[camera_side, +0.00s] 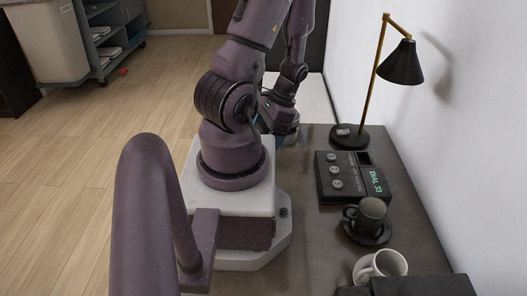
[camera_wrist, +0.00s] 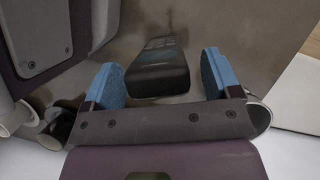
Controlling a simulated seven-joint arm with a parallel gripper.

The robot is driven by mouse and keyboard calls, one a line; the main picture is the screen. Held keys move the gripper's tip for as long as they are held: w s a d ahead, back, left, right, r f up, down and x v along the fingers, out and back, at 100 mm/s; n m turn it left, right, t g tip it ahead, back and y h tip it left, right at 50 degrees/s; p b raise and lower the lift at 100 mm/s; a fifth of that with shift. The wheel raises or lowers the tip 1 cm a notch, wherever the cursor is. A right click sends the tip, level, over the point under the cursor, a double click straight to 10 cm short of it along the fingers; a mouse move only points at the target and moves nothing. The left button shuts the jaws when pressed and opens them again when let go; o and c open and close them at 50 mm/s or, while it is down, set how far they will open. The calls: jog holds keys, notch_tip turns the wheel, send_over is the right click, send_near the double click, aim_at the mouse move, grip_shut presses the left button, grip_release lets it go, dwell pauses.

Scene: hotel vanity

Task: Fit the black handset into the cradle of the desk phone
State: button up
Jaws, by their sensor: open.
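The desk phone (camera_side: 327,186) lies flat on the dark counter in the side view, with round buttons on its left part and a lit green "DIAL 33" display. A dark square area shows at its far right; I cannot tell whether this is the cradle. In the wrist view a black, elongated object, apparently the handset (camera_wrist: 158,70), lies between and beyond the blue fingertips of my gripper (camera_wrist: 162,80). The fingers are apart, and I see no contact with it. In the side view my gripper is mostly hidden behind my arm, beyond the phone to the left.
A black lamp (camera_side: 397,62) with a brass stem stands behind the phone. The wall closes off the right side.

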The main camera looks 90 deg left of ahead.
jog(key=shift+c, duration=0.5)
jog(key=c, duration=1.4)
notch_tip(320, 180, up, 9)
jog(key=shift+r, duration=0.5)
jog(key=shift+s+d+r, duration=0.15)
jog(key=shift+s+d, duration=0.05)
jog(key=shift+d, duration=0.1)
jog(key=w+a+r+n, duration=0.2)
jog(key=w+a+r, duration=0.1)
jog(key=w+r, duration=0.9)
jog(key=w+a+r+n+t+h, duration=0.1)
jog(key=w+a+r, duration=0.3)
jog(key=w+r, duration=0.8)
jog(key=shift+n, duration=0.4)
